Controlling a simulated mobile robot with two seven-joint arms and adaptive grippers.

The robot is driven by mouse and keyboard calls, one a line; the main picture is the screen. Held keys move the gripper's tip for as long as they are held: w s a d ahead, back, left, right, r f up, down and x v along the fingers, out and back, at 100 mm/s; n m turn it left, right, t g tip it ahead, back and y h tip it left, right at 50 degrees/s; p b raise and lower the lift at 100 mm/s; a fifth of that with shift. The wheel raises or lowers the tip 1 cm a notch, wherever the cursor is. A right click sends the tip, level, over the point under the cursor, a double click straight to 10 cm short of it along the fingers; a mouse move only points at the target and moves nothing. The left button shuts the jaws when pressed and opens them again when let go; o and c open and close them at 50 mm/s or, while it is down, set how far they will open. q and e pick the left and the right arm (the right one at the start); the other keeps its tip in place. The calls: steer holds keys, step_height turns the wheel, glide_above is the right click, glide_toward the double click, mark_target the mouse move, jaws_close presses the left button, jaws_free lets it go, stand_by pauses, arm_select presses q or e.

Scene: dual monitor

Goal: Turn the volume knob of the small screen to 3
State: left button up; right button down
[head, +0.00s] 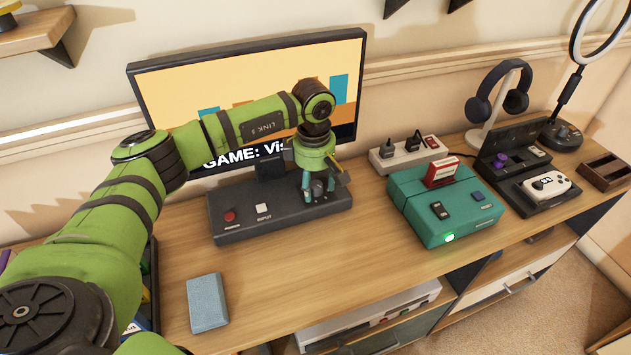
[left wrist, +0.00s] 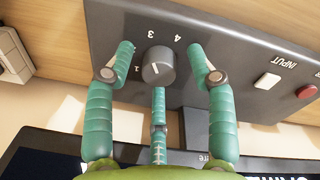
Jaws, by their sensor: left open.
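A monitor (head: 190,90) showing "GAME: Vis" stands at the back, partly hidden by my left arm. Its dark control base (head: 235,205) carries a red button, a white INPUT switch and a round grey knob. In the left wrist view the knob (left wrist: 158,62) shows with the marks 1, 3 and 4 around it. A pale pointer line shows on its face; I cannot tell exactly which mark it points to. My left gripper (head: 319,190) is over the right end of the base. Its teal fingers are open around the knob; contact is unclear. My right gripper is not in view.
A teal console (head: 440,208) with a red cartridge stands right of the base, and a grey power strip (head: 408,152) behind it. A blue box (head: 207,302) lies in front. Headphones (head: 500,95) and a controller stand (head: 515,170) are farther right. The desk front is mostly clear.

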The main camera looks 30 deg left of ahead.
mark_target(314, 186)
arm_select(q)
step_height(314, 186, up, 12)
steer(key=shift+s, duration=0.3)
stand_by(0.5)
